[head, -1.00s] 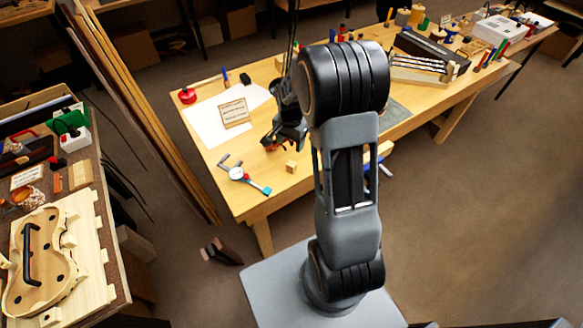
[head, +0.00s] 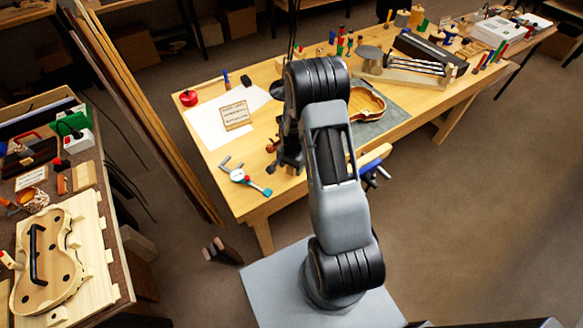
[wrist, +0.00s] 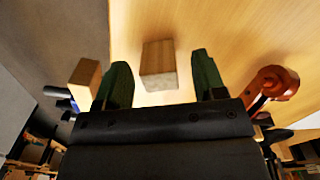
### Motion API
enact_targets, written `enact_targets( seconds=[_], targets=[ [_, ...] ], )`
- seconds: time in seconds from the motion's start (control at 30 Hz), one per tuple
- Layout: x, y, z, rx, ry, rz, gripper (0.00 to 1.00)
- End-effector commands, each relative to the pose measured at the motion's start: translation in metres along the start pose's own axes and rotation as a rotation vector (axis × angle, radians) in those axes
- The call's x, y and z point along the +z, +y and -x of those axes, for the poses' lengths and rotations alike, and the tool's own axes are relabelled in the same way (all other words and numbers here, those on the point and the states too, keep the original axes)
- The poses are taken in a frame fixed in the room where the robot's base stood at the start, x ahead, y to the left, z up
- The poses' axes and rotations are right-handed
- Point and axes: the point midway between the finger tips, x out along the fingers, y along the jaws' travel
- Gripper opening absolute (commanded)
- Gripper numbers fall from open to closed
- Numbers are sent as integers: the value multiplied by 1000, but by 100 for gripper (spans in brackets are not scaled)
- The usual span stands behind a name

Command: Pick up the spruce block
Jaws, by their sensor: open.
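The spruce block (wrist: 158,60), a small pale wooden block, rests on the bench top. In the wrist view it appears between the two green fingers of my gripper (wrist: 160,68), a little beyond the tips, with bare space on both sides. The fingers are spread and hold nothing. In the head view my gripper (head: 287,160) is low over the near edge of the wooden bench (head: 222,178), and it mostly hides the block.
A reddish-brown violin scroll (wrist: 270,84) lies close to the right finger. A wooden piece (wrist: 85,82) with a blue part is left of the left finger. In the head view a dial gauge (head: 238,175) lies left of my gripper, and a violin body (head: 367,103) lies behind my arm.

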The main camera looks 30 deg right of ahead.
Motion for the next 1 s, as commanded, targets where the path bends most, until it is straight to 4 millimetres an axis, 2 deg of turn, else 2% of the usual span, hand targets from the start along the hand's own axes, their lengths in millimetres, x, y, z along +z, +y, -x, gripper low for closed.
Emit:
enact_targets(
  seconds=[0.17, 0.43, 1.0],
  targets=[
    [0, 0, -14, 0, 0, 0, 64],
    [0, 0, -17, 0, 0, 0, 64],
    [0, 0, -16, 0, 0, 0, 11]
  ],
)
